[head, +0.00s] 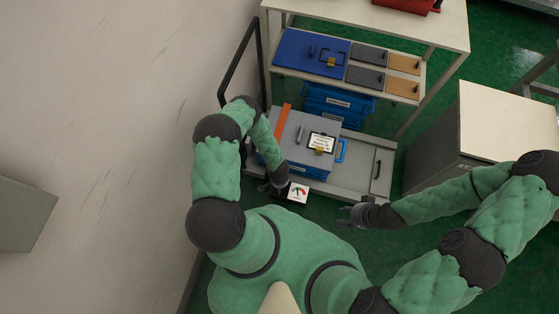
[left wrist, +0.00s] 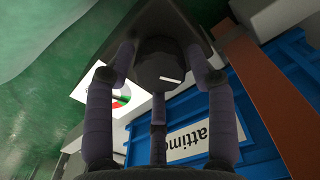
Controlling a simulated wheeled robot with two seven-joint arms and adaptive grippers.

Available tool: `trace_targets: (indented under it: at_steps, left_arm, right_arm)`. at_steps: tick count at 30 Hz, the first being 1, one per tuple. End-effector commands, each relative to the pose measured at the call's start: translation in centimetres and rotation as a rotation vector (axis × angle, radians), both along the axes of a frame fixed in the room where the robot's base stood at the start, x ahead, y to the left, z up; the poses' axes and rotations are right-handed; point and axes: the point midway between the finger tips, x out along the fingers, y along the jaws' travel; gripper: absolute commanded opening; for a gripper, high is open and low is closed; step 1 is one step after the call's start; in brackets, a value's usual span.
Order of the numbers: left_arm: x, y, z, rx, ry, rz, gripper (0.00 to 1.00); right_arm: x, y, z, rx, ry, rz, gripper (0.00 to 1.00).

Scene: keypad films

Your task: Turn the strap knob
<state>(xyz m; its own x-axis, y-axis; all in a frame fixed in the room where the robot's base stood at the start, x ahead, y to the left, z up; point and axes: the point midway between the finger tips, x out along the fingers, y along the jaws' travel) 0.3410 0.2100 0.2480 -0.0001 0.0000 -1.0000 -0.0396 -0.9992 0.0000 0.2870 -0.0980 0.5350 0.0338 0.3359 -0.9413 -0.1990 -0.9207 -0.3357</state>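The strap knob (left wrist: 160,66) is a dark faceted knob with a short white line on its face, in the left wrist view. My left gripper (left wrist: 158,70) has its fingers bent in around it, the tips against its sides. In the head view, my left gripper (head: 273,184) hides the knob, beside a white gauge (head: 298,192) with a red and green dial. The gauge also shows in the left wrist view (left wrist: 120,94), partly behind a finger. An orange-brown strap (head: 282,122) runs over the grey-lidded blue case. My right gripper (head: 350,214) is open and empty, away from the case.
Above are a shelf with a blue board (head: 293,48) and a blue crate (head: 335,108). A wall is left; a cabinet (head: 505,120) stands right.

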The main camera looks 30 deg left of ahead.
Motion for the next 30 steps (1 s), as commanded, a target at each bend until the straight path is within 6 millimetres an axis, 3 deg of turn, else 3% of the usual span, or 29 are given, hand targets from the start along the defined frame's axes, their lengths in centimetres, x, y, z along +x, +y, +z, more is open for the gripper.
trace_targets:
  at_steps: [1, 3, 17, 30]
  left_arm:
    - [0.0, 0.0, 0.01, 0.0, 0.0, 0.0, 0.3]
    - [0.0, 0.0, 0.0, 0.0, 0.0, 0.0, 0.14]
    - [-0.01, 0.0, -0.01, 0.0, 0.0, 0.077, 0.14]
    - [0.01, 0.03, -0.01, 0.001, 0.0, 0.441, 0.14]
  right_arm:
    - [0.0, 0.0, 0.0, 0.0, 0.0, 0.0, 0.4]
    - [0.01, 0.0, 0.0, 0.0, 0.0, 0.0, 0.4]
    - [0.0, -0.01, -0.01, 0.0, 0.0, 0.0, 0.4]
    - [0.0, 0.0, -0.02, 0.0, 0.0, 0.0, 0.4]
